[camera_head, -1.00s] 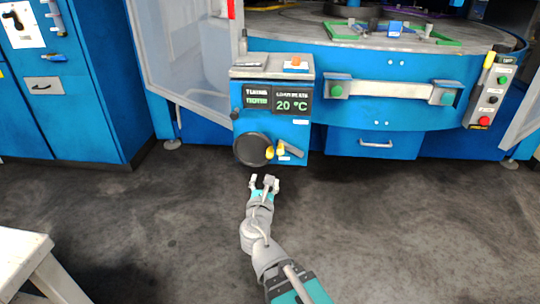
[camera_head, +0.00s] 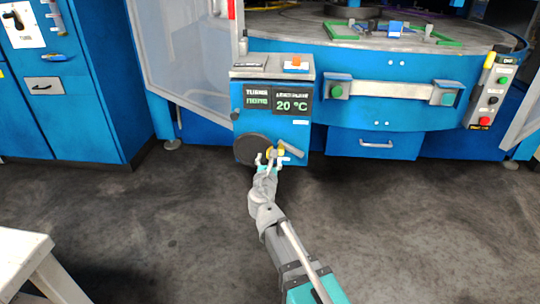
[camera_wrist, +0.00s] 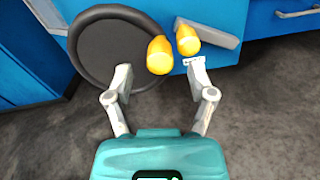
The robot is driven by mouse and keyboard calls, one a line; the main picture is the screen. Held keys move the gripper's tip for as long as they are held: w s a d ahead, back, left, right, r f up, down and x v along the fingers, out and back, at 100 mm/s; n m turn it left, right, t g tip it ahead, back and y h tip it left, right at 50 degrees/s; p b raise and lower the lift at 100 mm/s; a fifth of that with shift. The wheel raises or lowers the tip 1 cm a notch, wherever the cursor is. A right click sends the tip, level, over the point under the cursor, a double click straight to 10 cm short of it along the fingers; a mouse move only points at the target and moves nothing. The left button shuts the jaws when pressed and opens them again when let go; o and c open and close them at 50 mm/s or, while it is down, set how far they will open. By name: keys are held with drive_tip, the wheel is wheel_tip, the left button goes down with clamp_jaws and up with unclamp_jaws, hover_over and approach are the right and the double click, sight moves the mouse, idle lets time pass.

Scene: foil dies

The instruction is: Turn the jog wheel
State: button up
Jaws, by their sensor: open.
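The jog wheel (camera_head: 248,149) is a dark round disc low on the front of the blue control box. In the wrist view the wheel (camera_wrist: 105,52) fills the upper left, with a yellow knob (camera_wrist: 160,55) at its right side. A second yellow knob (camera_wrist: 187,40) sits on a grey lever (camera_wrist: 215,36) just to the right. My gripper (camera_head: 270,158) is open in front of the box. In the wrist view my gripper (camera_wrist: 160,78) has its fingers spread, empty, just below the two yellow knobs. I cannot tell whether a fingertip touches anything.
The blue box (camera_head: 272,100) carries a display reading 20 °C and an orange button (camera_head: 296,62) on top. A drawer (camera_head: 374,143) is to the right. A white table (camera_head: 25,250) stands at lower left. The floor around my arm is clear.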

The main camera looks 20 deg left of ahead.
sight(254, 150)
drive_tip(key=shift+x, duration=1.55)
clamp_jaws()
